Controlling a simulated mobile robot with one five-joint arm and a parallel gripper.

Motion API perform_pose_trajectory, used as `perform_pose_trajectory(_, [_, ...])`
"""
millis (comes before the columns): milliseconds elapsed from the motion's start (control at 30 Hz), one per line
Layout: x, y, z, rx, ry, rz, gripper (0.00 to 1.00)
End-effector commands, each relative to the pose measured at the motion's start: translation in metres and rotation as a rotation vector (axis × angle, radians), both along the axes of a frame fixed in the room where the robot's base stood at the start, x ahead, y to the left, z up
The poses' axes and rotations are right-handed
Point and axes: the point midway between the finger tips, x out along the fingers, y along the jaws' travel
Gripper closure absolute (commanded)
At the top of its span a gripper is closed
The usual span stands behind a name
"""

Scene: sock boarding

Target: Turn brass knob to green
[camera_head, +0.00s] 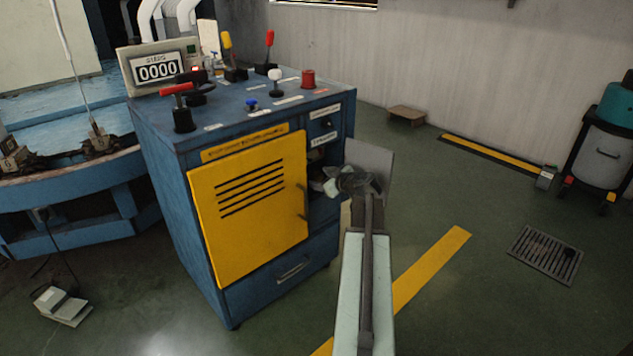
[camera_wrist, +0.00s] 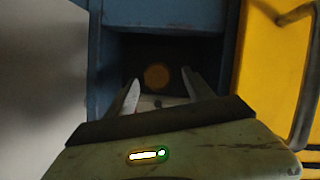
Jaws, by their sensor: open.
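A round, dull brass-orange knob (camera_wrist: 157,76) shows in the wrist view, deep inside a dark recess in the blue cabinet (camera_wrist: 165,14). My gripper (camera_wrist: 161,78) is open, with one finger on each side of the knob in the picture. I cannot tell how far the fingertips are from it. No green mark shows around the knob. In the head view my gripper (camera_head: 328,185) is at the open compartment on the right of the cabinet (camera_head: 165,180); the knob cannot be made out there.
A yellow slotted door (camera_head: 250,235) with a handle is left of the compartment. A grey panel (camera_head: 378,160) stands out just right of my gripper. Levers and buttons, including a red knob (camera_head: 308,79), are on the cabinet top.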

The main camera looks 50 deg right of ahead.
Motion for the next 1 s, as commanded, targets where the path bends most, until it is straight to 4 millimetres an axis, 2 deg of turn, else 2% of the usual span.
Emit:
perform_pose_trajectory(33, [0.011,-0.004,-0.008,-0.001,0.0,0.001,0.39])
perform_pose_trajectory(133, [0.022,-0.007,-0.012,-0.001,0.0,-0.003,0.39])
perform_pose_trajectory(400, [0.025,-0.008,-0.011,-0.001,0.001,-0.004,0.39])
perform_pose_trajectory(467, [0.025,-0.008,-0.011,-0.001,0.001,-0.004,0.53])
perform_pose_trajectory(633, [0.025,-0.008,-0.011,-0.001,0.0,-0.005,1.0])
perform_pose_trajectory(667, [0.018,0.001,-0.011,-0.001,0.0,-0.011,1.0])
perform_pose_trajectory(733, [0.023,-0.005,-0.011,0.002,0.001,-0.007,1.0])
perform_pose_trajectory(1000, [0.025,-0.008,-0.011,0.063,-0.004,-0.002,1.0])
